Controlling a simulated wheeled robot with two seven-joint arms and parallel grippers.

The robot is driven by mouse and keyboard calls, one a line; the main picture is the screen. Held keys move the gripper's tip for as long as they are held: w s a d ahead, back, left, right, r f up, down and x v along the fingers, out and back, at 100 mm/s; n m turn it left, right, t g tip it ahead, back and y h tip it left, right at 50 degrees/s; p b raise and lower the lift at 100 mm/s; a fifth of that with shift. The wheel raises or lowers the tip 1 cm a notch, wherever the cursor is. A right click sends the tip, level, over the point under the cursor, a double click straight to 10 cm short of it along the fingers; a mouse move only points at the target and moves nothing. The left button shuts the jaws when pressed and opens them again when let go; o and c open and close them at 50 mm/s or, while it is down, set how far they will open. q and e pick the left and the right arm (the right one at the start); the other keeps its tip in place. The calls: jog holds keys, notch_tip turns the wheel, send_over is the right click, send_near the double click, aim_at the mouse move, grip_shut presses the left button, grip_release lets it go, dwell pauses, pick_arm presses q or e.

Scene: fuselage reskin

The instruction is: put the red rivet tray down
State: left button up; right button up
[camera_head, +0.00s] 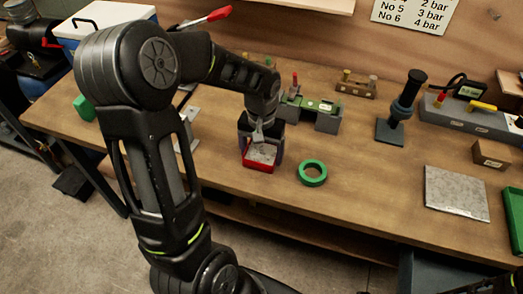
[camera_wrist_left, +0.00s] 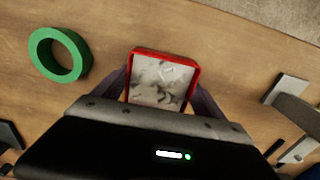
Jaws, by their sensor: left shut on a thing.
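The red rivet tray (camera_head: 259,157) is a small red-rimmed tray with a pale, speckled inside. It is at the front part of the wooden bench (camera_head: 330,205), below my left gripper (camera_head: 261,150). In the left wrist view the tray (camera_wrist_left: 162,80) sits between the two dark fingers of my left gripper (camera_wrist_left: 160,92), which is shut on it. The tray looks level and at or close to the bench top; I cannot tell whether it touches. My right gripper does not show.
A green ring (camera_head: 312,172) lies just right of the tray. A grey plate (camera_head: 456,191) lies farther right. A green and grey fixture (camera_head: 310,110) and a dark post on a base (camera_head: 401,102) stand behind. Bare wood lies between ring and plate.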

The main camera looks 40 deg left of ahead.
aim_at(262, 152)
pick_arm(q)
jog(key=shift+f, duration=0.2)
jog(key=o, duration=1.7)
jog(key=shift+r, duration=0.1)
jog(key=shift+r, duration=0.5)
notch_tip(262, 152, up, 11)
jog(key=shift+r+b, duration=0.15)
jog(key=shift+b, duration=0.75)
